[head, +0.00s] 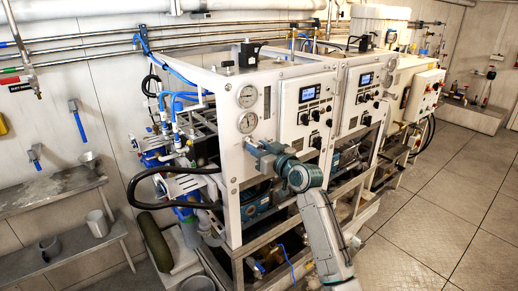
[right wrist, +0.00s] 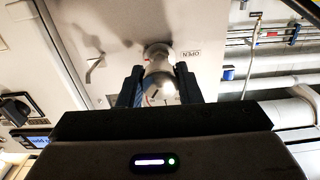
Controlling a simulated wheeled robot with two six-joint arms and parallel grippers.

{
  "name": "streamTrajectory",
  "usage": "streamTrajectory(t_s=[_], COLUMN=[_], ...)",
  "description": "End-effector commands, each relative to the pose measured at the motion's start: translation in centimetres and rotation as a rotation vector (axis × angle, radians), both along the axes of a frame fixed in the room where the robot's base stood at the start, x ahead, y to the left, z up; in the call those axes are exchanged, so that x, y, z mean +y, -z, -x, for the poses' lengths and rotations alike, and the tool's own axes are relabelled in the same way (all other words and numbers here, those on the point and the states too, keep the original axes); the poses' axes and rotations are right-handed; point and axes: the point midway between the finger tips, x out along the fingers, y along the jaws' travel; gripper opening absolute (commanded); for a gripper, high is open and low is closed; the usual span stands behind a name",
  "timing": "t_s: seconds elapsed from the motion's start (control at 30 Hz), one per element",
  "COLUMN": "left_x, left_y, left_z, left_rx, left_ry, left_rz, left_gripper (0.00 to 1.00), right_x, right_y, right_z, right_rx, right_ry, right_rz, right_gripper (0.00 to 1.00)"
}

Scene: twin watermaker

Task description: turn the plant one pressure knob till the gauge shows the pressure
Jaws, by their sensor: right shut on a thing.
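Two round white pressure gauges, an upper one (head: 247,96) and a lower one (head: 247,122), sit one above the other on the front panel of the nearer white plant frame. Their needles are too small to read. My right gripper (head: 254,150) reaches the panel just below the lower gauge. In the right wrist view a pale, shiny round knob (right wrist: 158,78) stands between the two dark fingers of the right gripper (right wrist: 159,88), which is shut on it. An OPEN label is on the panel beside the knob. The gripper mostly hides the knob in the head view. My left gripper is not in view.
A control panel (head: 308,106) with a small screen and dark knobs is right of the gauges. The second plant stands behind it. A black hose (head: 150,190) loops out at the left. Grey shelves (head: 50,190) line the left wall. The tiled floor at right is clear.

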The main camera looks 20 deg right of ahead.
Motion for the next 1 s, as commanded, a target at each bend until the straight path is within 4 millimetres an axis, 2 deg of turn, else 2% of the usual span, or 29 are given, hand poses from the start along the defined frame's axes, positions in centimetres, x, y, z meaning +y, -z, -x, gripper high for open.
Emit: streamTrajectory(t_s=[0.27,1.0], left_x=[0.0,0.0], left_y=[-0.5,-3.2], left_z=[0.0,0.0], left_rx=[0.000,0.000], left_ry=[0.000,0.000], left_rz=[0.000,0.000], left_gripper=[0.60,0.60], right_x=[0.0,0.0], right_y=[0.0,0.0], right_z=[0.0,0.0], right_rx=[0.029,0.200], right_ry=[0.000,0.000], right_rz=[-0.075,-0.543], right_gripper=[0.08,0.08])
